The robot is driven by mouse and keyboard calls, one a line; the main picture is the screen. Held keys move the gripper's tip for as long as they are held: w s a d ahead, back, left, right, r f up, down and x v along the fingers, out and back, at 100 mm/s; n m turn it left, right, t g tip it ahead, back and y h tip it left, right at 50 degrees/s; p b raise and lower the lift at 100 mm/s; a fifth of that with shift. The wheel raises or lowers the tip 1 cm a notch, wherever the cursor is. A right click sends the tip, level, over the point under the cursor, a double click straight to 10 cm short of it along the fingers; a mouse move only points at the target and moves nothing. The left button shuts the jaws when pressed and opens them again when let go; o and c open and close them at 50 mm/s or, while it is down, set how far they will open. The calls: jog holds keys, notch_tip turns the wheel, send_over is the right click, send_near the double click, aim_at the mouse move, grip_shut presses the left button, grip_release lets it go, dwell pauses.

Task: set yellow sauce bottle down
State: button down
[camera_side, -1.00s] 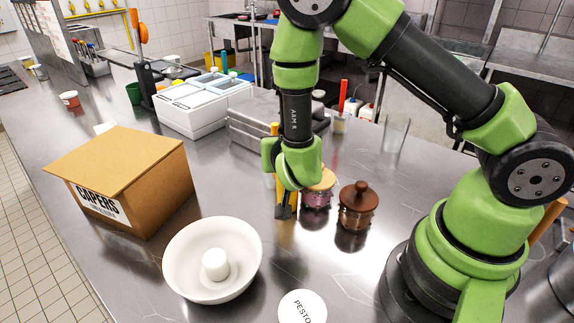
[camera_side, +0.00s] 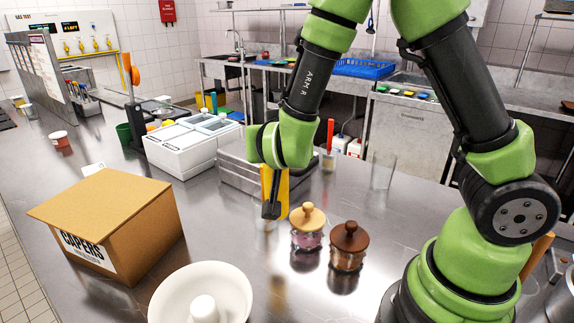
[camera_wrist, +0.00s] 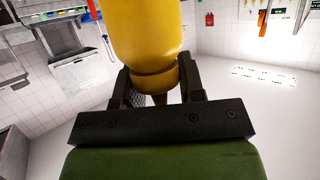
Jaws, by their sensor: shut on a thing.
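The yellow sauce bottle (camera_side: 276,185) is in my gripper (camera_side: 271,210), above the steel counter in the side view. A faint yellow reflection lies on the counter well below it, with a gap between. The dark fingers cover part of the bottle. In the wrist view the bottle (camera_wrist: 148,35) fills the top middle, its narrower end between the two fingers of my gripper (camera_wrist: 160,88). My gripper is shut on it.
A jar with a light wooden lid (camera_side: 307,229) and one with a dark lid (camera_side: 347,248) stand just right of the bottle. A white ring-shaped bowl (camera_side: 235,285) and a capers box (camera_side: 120,220) are to the left. A metal container (camera_side: 238,172) is behind.

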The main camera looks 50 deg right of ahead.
jog(key=shift+r, duration=0.8)
notch_tip(320, 180, up, 5)
jog(key=shift+f, duration=0.2)
jog(key=s+d+m+g+h, duration=0.4)
jog(key=s+d+m+g, duration=0.7)
jog(key=d, duration=0.6)
notch_tip(320, 180, down, 15)
jog(key=s+n+t, duration=0.1)
jog(key=n, duration=0.1)
jog(key=shift+a+f, duration=0.2)
jog(key=shift+s+f, duration=0.1)
jog(key=shift+f, duration=0.05)
jog(key=c, duration=0.7)
grip_release()
